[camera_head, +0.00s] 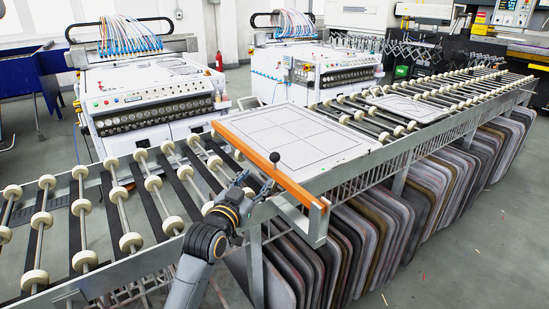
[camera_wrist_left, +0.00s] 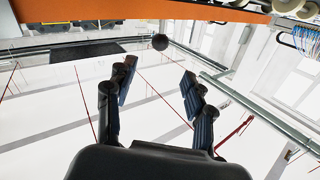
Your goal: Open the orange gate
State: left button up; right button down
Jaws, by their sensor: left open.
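The orange gate (camera_head: 297,184) is a long bar across the roller conveyor, at the near edge of a white panel. A black ball knob (camera_head: 275,157) stands up from it near its middle. My left gripper (camera_head: 255,182) is on the near side of the bar, just below the knob in the head view. In the left wrist view the orange gate (camera_wrist_left: 140,11) runs along the top. The knob (camera_wrist_left: 160,42) sits beyond and between the spread fingertips (camera_wrist_left: 158,72), with nothing held between them. I cannot tell whether a finger touches the bar. My right gripper is not in view.
The white panel (camera_head: 295,137) lies on the conveyor behind the gate; another panel (camera_head: 405,107) lies further along. Rollers (camera_head: 125,205) stretch left of the gate. Several grey boards (camera_head: 345,240) stand under the conveyor. White machines (camera_head: 150,100) stand behind it.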

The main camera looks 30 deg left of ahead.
aim_at(273, 159)
pick_arm(q)
jog(key=w+a, duration=0.1)
jog(key=w, duration=0.8)
jog(key=w+a+p, duration=0.1)
jog(key=w, duration=0.3)
jog(key=shift+w+a, duration=0.35)
grip_shut()
